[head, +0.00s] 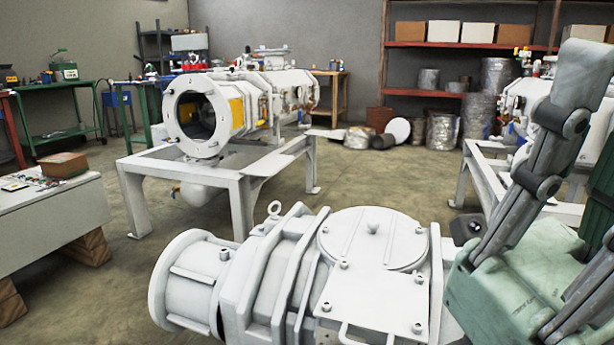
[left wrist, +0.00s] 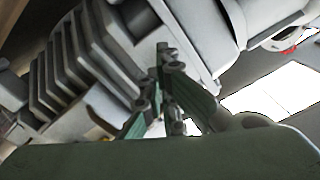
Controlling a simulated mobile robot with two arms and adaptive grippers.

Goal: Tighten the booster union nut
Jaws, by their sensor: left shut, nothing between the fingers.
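A white booster-like machine (head: 300,275) with a round bolted cover fills the lower middle of the head view. I cannot pick out the union nut for certain. In the left wrist view my left gripper (left wrist: 166,58) has its fingertips together with nothing between them. It points at a grey ribbed housing (left wrist: 80,62), beside a smooth grey body (left wrist: 190,30); whether it touches is unclear. My left gripper is outside the head view. My right gripper (head: 570,125) is close at the right edge of the head view, green with grey fingers, partly cut off, so its opening is unclear.
A white vacuum unit (head: 250,105) stands on a metal frame (head: 240,172) behind. Another unit (head: 525,100) is at the right. A bench (head: 45,215) with a brown box is at left. Red shelves (head: 440,45) stand at the back. Some floor (head: 390,185) is open.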

